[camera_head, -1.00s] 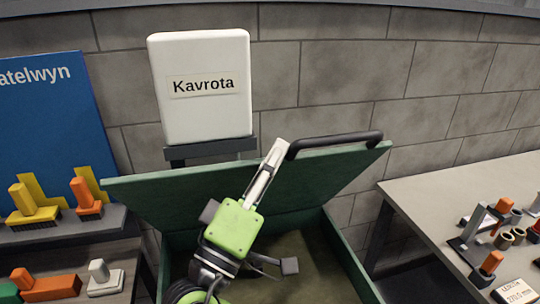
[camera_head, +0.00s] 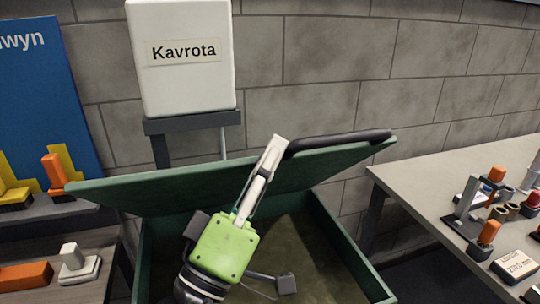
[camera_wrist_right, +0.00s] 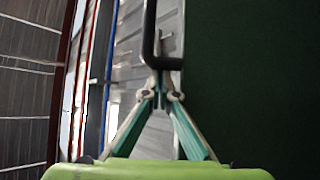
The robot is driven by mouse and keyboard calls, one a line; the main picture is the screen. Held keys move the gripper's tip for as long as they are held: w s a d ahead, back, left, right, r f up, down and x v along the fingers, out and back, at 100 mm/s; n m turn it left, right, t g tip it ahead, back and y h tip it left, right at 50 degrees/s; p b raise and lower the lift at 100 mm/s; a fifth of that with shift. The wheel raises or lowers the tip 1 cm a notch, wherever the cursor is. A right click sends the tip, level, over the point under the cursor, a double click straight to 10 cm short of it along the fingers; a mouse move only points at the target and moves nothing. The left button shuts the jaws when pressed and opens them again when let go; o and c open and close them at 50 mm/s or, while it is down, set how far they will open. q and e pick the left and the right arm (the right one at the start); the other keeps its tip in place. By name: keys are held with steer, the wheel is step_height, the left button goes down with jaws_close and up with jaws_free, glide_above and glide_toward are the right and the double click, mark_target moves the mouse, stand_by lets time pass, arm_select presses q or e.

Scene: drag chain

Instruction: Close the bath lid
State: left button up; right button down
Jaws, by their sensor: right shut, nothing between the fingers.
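The bath is a dark green box (camera_head: 349,252) whose green lid (camera_head: 180,196) stands open, tilted above it. A black bar handle (camera_head: 345,141) runs along the lid's upper edge at the right. My right gripper (camera_head: 277,143) is shut and empty, with its fingertips by the handle's left end. In the right wrist view the closed fingertips (camera_wrist_right: 160,98) lie just below the bent end of the handle (camera_wrist_right: 149,40), close to it; whether they touch is unclear. The lid's dark green face (camera_wrist_right: 255,80) fills the right side there. My left gripper is not in view.
A white canister labelled Kavrota (camera_head: 184,62) stands on a dark stand behind the lid. A grey table (camera_head: 420,180) with small parts is at right. Shelves with orange and white blocks (camera_head: 75,265) are at left. A block wall closes the back.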

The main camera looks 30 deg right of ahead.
steer(key=v, duration=1.2)
